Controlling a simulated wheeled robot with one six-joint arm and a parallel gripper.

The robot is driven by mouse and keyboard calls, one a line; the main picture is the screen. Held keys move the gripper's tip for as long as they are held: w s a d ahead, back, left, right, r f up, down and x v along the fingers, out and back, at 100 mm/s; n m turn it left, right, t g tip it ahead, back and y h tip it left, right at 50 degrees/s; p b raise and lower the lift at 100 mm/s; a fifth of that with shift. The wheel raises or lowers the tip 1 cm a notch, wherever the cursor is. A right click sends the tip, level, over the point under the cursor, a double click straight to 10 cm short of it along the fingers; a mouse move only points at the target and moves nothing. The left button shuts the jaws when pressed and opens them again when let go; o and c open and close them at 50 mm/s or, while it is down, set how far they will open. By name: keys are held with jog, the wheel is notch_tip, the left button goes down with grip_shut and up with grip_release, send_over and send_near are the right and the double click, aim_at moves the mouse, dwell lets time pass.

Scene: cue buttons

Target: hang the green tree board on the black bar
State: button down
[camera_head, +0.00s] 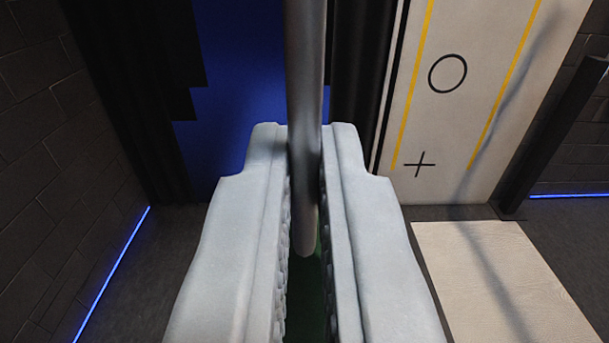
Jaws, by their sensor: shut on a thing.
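My gripper (306,140) has two pale grey jaws in the middle of the view. It is shut on a dark grey round rod (305,70). The rod comes down from the top edge between the jaws and has a rounded lower end. A dark green surface (321,290) shows in the narrow gap below that end. It may be part of the green tree board, but the jaws hide most of it and no tree shape can be made out. I cannot tell whether the rod is part of the board or the black bar.
A white panel (470,90) with yellow lines, a circle and a plus stands at the right. A black post (553,140) rises beside it. A pale board (500,285) lies on the floor. A blue area (235,85) between black drapes is behind; a brick wall (50,130) is left.

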dwell(0.4)
jog(key=c, duration=1)
grip_release()
jog(key=shift+f, duration=0.15)
jog(key=shift+s, duration=0.15)
jog(key=s, duration=1)
jog(key=shift+s, duration=0.4)
dwell(1.1)
jog(key=shift+s, duration=0.1)
dwell(0.3)
jog(key=s+f, duration=0.4)
jog(key=s, duration=0.8)
jog(key=s+f, duration=0.4)
jog(key=s, duration=0.8)
jog(key=s+f, duration=0.4)
jog(key=s, duration=0.9)
jog(key=shift+g, duration=0.3)
